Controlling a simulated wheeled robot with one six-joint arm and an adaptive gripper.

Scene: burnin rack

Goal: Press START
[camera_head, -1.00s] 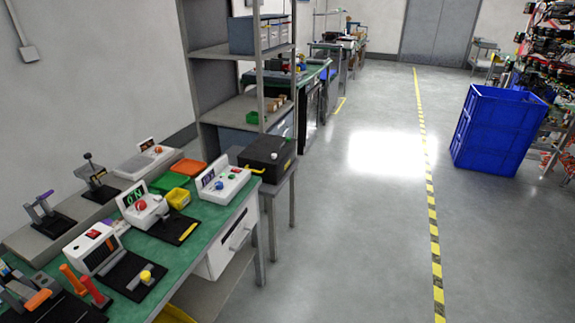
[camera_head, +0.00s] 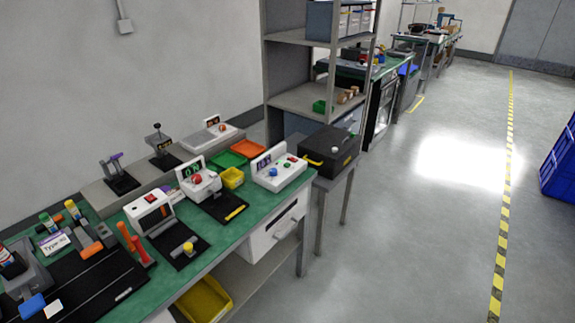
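A white control box (camera_head: 280,172) with a small upright display and red, green and blue buttons sits at the right end of the green workbench (camera_head: 262,208). Another white unit (camera_head: 198,183) with a green-lit display and a red button stands left of it, behind a black plate. A third white unit (camera_head: 150,211) with a dark orange-marked screen and a red top patch is further left. Farther back, a low white unit (camera_head: 213,137) has a small display and a red button. I cannot read a START label on any of them. My gripper is not in view.
A black box (camera_head: 327,152) with a yellow handle stands on a side table past the bench. Yellow (camera_head: 232,178), green and orange (camera_head: 247,148) trays sit among the units. A grey shelf (camera_head: 290,98) rises behind. The floor (camera_head: 420,235) at right is clear, with a blue crate (camera_head: 562,165) at the edge.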

